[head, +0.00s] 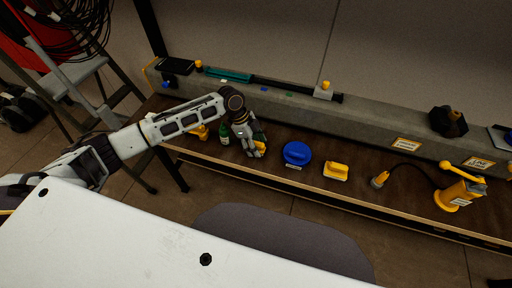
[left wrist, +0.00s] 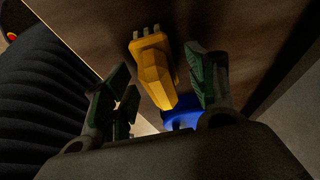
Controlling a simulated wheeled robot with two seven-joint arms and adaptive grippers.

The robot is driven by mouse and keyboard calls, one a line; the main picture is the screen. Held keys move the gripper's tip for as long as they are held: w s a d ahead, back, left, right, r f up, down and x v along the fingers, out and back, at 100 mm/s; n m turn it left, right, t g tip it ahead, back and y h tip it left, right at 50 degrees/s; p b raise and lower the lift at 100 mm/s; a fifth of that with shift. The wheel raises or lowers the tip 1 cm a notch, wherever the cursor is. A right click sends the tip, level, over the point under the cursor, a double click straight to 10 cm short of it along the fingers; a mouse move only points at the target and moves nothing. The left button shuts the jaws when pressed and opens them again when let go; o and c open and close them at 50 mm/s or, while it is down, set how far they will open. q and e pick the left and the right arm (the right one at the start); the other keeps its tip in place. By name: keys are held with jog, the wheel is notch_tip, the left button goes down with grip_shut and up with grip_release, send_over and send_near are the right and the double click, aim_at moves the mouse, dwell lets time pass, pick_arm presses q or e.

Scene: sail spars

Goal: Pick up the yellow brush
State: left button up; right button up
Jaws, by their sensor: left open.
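My left gripper (head: 254,146) is open and low over the brown bench, left of a round blue thing. In the left wrist view, a yellow brush-like thing (left wrist: 154,68) with a faceted body and several pale stubs at one end lies between the two green-padded fingers, with no clear contact. In the head view the gripper mostly hides it; only some yellow shows there. A second yellow piece with a raised handle (head: 336,170) sits right of the blue thing; I cannot tell for certain which is the brush. My right gripper is not in view.
The round blue thing (head: 297,153) is close on the gripper's right; a dark green bottle (head: 224,133) and a yellow item (head: 200,132) are close on its left. A grey beam (head: 375,136) runs behind. A yellow pump-like device (head: 460,191) stands far right.

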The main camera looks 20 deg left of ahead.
aim_at(256, 142)
pick_arm(q)
jog(key=c, duration=1.1)
jog(key=shift+r, duration=0.15)
jog(key=shift+r, duration=4.9)
jog(key=o, duration=0.4)
jog(key=shift+w, duration=0.1)
jog(key=shift+c, duration=1.4)
